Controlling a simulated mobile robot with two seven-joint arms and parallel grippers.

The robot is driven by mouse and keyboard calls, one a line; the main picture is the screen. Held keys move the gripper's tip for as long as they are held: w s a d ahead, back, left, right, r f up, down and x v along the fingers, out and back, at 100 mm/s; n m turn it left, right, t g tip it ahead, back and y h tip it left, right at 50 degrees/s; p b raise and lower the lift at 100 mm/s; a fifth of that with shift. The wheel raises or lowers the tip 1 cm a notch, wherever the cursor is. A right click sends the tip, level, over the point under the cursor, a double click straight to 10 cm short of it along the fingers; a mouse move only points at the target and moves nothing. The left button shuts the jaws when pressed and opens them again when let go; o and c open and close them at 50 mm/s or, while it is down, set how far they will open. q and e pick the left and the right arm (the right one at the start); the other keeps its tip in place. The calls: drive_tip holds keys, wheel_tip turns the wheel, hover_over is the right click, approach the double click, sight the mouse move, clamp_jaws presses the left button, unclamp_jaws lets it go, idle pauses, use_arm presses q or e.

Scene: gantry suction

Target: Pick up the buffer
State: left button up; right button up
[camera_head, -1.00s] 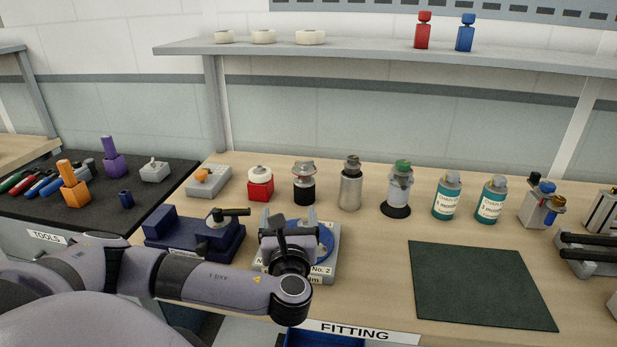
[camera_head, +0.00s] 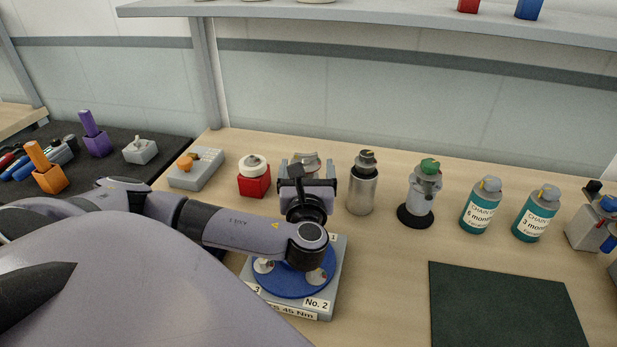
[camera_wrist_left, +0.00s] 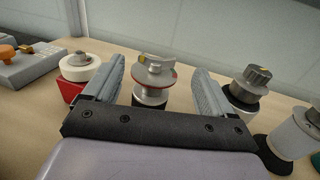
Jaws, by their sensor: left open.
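No piece carries a readable buffer label. A round metal-topped piece (camera_head: 306,159) with a red ring and a dark lower part stands upright on the bench; it also shows in the left wrist view (camera_wrist_left: 153,76). My left gripper (camera_head: 308,175) is open and empty, just in front of this piece. In the left wrist view the two grey fingers (camera_wrist_left: 160,80) stand apart, with the piece showing between and beyond them. Its lower part is hidden by the gripper. I cannot tell whether the fingers flank it. My right gripper is not in view.
A red block with a white disc (camera_head: 254,177) stands left of the piece, and a silver bottle (camera_head: 362,188) stands close on its right. A grey fixture marked No. 2 (camera_head: 318,303) lies below my arm. A dark mat (camera_head: 505,310) is clear.

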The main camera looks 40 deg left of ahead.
sight(305, 156)
use_arm(q)
drive_tip(key=shift+f+p+x, duration=0.15)
drive_tip(key=shift+p+x, duration=0.1)
drive_tip(key=shift+x, duration=1.35)
drive_tip(key=shift+f+p+x, duration=0.15)
drive_tip(key=shift+p+x, duration=0.05)
drive_tip(key=shift+x, duration=1.45)
drive_tip(key=shift+s+a, duration=0.1)
drive_tip(key=shift+s, duration=0.05)
clamp_jaws()
drive_tip(key=shift+r, duration=0.1)
